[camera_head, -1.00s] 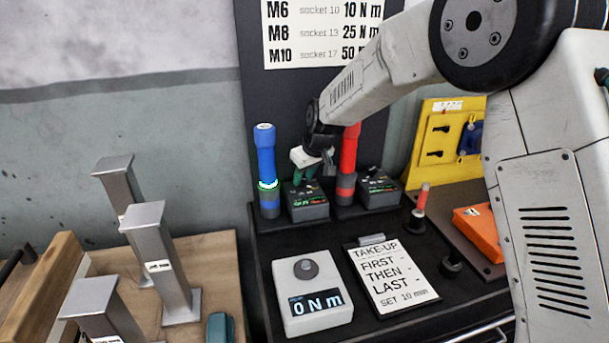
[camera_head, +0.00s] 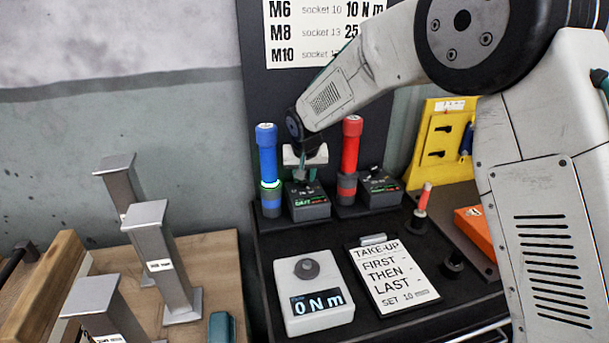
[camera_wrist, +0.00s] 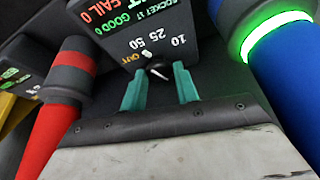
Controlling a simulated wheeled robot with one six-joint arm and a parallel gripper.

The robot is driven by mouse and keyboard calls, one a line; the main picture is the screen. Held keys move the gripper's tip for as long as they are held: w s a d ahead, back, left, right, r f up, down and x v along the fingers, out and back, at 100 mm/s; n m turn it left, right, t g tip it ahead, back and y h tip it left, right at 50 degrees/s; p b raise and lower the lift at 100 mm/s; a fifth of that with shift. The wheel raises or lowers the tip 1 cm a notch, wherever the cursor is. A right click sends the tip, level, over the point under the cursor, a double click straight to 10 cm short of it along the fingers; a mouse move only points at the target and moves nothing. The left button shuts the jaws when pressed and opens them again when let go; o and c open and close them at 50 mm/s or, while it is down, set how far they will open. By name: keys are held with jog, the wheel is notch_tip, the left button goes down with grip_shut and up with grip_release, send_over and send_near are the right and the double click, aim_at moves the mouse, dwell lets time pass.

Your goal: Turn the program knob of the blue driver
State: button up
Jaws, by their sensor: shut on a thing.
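The blue driver (camera_head: 267,165) stands upright in its holder at the left of the black bench, with a lit ring near its base. Its dark control box (camera_head: 308,204) is to its right. In the wrist view the box (camera_wrist: 150,30) shows a dial marked 10, 25, 50 and OUT around the program knob (camera_wrist: 157,68), a small dark knob with a white pointer. My gripper (camera_head: 304,174) is over the box from above. In the wrist view the teal fingers of my gripper (camera_wrist: 159,78) stand on either side of the knob, shut on it. The blue driver (camera_wrist: 285,70) is at right there.
The red driver (camera_head: 350,150) and its box (camera_head: 379,188) stand close to the right. A torque tester (camera_head: 315,312) reading 0 N m and a take-up card (camera_head: 393,275) lie in front. Grey posts (camera_head: 160,260) stand at left.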

dwell(0.4)
jog(key=o, duration=1)
jog(key=shift+c, duration=0.2)
jog(key=shift+r, duration=0.1)
jog(key=v, duration=0.7)
jog(key=shift+s+r, duration=0.2)
jog(key=shift+r, duration=0.05)
